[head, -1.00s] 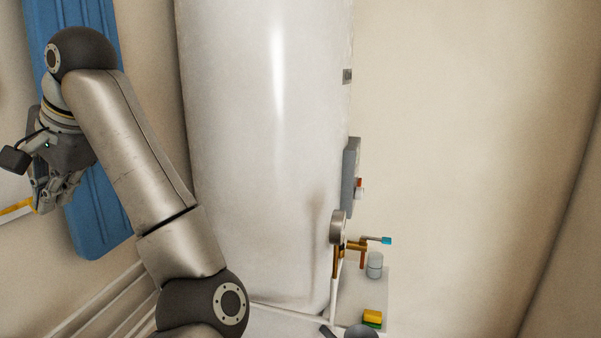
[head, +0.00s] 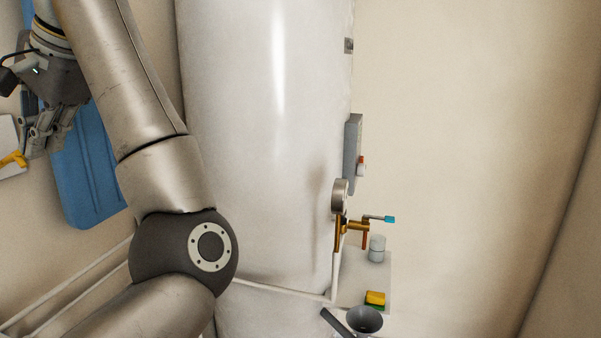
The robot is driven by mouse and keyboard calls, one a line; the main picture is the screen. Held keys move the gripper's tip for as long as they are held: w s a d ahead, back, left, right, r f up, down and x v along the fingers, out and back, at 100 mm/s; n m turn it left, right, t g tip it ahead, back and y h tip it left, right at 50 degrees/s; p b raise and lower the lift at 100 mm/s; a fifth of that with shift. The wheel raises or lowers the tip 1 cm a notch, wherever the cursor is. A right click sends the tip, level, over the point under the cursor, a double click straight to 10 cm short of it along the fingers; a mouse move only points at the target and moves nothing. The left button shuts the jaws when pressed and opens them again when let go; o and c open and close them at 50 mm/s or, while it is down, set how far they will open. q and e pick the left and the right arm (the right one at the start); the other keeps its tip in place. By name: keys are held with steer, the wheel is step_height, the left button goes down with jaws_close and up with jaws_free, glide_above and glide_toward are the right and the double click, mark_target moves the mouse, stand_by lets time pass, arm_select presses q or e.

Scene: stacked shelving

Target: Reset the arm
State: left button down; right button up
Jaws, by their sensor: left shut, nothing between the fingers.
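My left arm comes in from the lower left of the head view, rises and bends over near the top left corner. My left gripper (head: 42,145) hangs from it with the fingers pointing down. It is shut and holds nothing. It hangs in front of the left edge of a blue panel (head: 90,175), and I cannot tell whether they touch. My right gripper is not in view.
A large white cylindrical tank (head: 265,130) stands just right of my arm. Right of it are a gauge (head: 340,196), a brass valve (head: 352,227) with a blue-tipped lever, a yellow sponge (head: 375,298) and a dark funnel (head: 364,320). The right wall is bare.

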arm_select(q)
steer(key=shift+d, duration=0.2)
steer(key=shift+d, duration=0.15)
